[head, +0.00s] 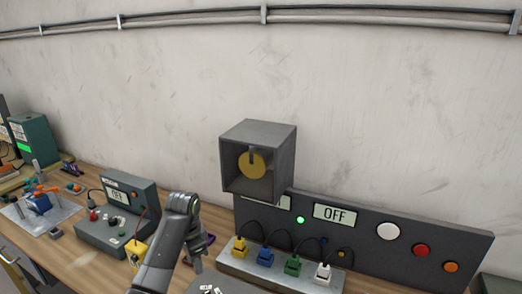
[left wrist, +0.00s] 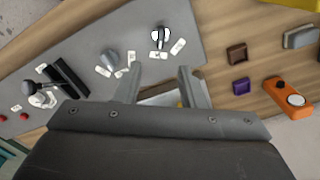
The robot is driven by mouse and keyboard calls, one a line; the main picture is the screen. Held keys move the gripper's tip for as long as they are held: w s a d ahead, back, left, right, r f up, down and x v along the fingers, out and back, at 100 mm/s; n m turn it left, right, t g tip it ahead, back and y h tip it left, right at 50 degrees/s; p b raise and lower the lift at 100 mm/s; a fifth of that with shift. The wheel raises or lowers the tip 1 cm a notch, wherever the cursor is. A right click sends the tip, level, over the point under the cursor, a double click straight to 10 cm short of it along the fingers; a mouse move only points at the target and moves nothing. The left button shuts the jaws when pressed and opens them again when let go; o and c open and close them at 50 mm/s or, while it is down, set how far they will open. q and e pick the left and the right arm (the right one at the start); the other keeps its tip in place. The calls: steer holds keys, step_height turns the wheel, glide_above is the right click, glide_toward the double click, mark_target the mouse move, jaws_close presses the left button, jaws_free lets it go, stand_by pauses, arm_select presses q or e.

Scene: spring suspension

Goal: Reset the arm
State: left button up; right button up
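My left arm comes up from the bottom of the head view and bends over the bench. Its gripper (head: 196,262) points down past the bend, in front of the bench's middle. In the left wrist view the two fingers of my left gripper (left wrist: 160,90) stand apart with nothing seen held between them. Beyond them is a grey panel (left wrist: 205,30) with knobs, a black lever and small white labels. My right gripper is in neither view.
A dark panel (head: 366,237) reading OFF, with several plugs before it, stands right of my arm. A grey box with a yellow dial (head: 252,164) is above it. A grey-green device (head: 130,198) stands left. An orange device (left wrist: 288,97) lies on the wooden bench (left wrist: 265,60).

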arm_select(q)
steer(key=s+a+f+n+t, duration=0.1)
steer(key=s+a+f+n, duration=0.1)
steer(key=s+f, duration=0.5)
steer(key=s+a+f+n+t, duration=0.1)
steer(key=s+a+f+n, duration=0.25)
steer(key=s, duration=0.65)
steer(key=s+a+r+n+t+y, duration=0.1)
steer(key=s+r+n, duration=0.1)
steer(key=s, duration=0.8)
steer(key=s+a+r+n+t+y, duration=0.1)
steer(key=s+r+n, duration=0.15)
steer(key=s, duration=0.85)
step_height(320, 180, down, 33)
steer(key=a+g+b, duration=0.2)
steer(key=b, duration=0.6)
steer(key=s+d+f+b, duration=0.1)
steer(key=s+f+b, duration=0.2)
steer(key=s+f, duration=0.4)
steer(key=s+f+g+h+b, duration=0.1)
steer(key=s+f+b, duration=0.2)
steer(key=s+f, duration=0.4)
step_height(320, 180, down, 9)
steer(key=shift+s+d+f, duration=0.2)
steer(key=shift+s+d, duration=0.15)
steer(key=shift+d, duration=0.05)
